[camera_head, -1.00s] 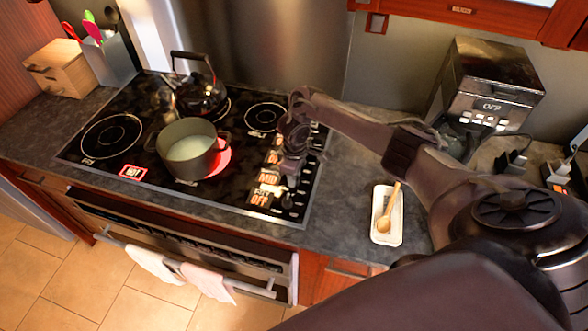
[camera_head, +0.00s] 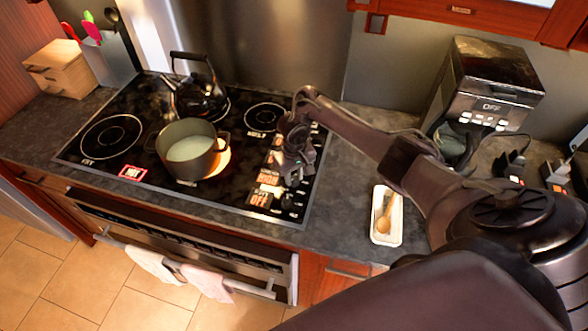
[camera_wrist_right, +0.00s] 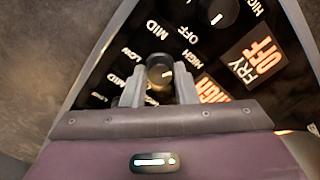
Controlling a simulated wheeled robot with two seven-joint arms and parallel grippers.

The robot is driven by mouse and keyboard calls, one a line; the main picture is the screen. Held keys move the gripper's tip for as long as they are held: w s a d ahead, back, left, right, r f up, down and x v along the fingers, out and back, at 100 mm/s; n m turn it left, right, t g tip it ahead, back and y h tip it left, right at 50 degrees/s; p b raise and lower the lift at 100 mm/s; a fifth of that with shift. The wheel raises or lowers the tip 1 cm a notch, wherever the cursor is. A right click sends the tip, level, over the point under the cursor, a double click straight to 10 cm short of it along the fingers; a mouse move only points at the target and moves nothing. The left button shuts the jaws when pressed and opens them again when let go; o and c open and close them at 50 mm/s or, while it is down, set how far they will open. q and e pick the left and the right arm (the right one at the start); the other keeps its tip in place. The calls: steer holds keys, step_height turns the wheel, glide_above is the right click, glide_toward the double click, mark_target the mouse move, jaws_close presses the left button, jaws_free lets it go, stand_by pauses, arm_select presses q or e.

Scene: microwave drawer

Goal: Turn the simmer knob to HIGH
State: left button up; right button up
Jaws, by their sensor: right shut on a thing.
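The simmer knob (camera_wrist_right: 159,70) is a small dark round knob with a pale pointer mark. In the right wrist view it sits between the two fingers of my right gripper (camera_wrist_right: 159,86), which is shut on it. In the head view my right gripper (camera_head: 293,180) covers the knob on the cooktop's right strip. An orange lit label reading HIGH (camera_head: 268,178) shows left of the gripper, and also in the wrist view (camera_wrist_right: 211,91). A pot (camera_head: 188,150) of pale liquid stands beside an orange burner glow (camera_head: 217,162). My left gripper is out of view.
Another knob (camera_wrist_right: 218,13) and a lit FRY OFF label (camera_wrist_right: 252,60) are close to the gripper. A kettle (camera_head: 199,94) stands at the back of the cooktop (camera_head: 110,165). A tray (camera_head: 378,234) with a wooden spoon (camera_head: 384,218) lies on the counter to the right.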

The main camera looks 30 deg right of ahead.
mark_target(294, 176)
steer(key=shift+w+d+r, duration=0.1)
steer(key=shift+w+r, duration=0.05)
stand_by(0.3)
steer(key=o, duration=1)
step_height(294, 176, up, 3)
steer(key=shift+f, duration=0.1)
steer(key=shift+w+r+b, duration=0.3)
steer(key=shift+r+b, duration=0.05)
steer(key=shift+r, duration=0.25)
steer(key=shift+s+r+b, duration=0.3)
steer(key=shift+r+b, duration=0.05)
steer(key=shift+r, duration=0.1)
step_height(294, 176, up, 2)
steer(key=shift+r+p, duration=0.1)
steer(key=shift+p, duration=0.45)
steer(key=shift+s+r, duration=0.15)
steer(key=shift+r, duration=0.15)
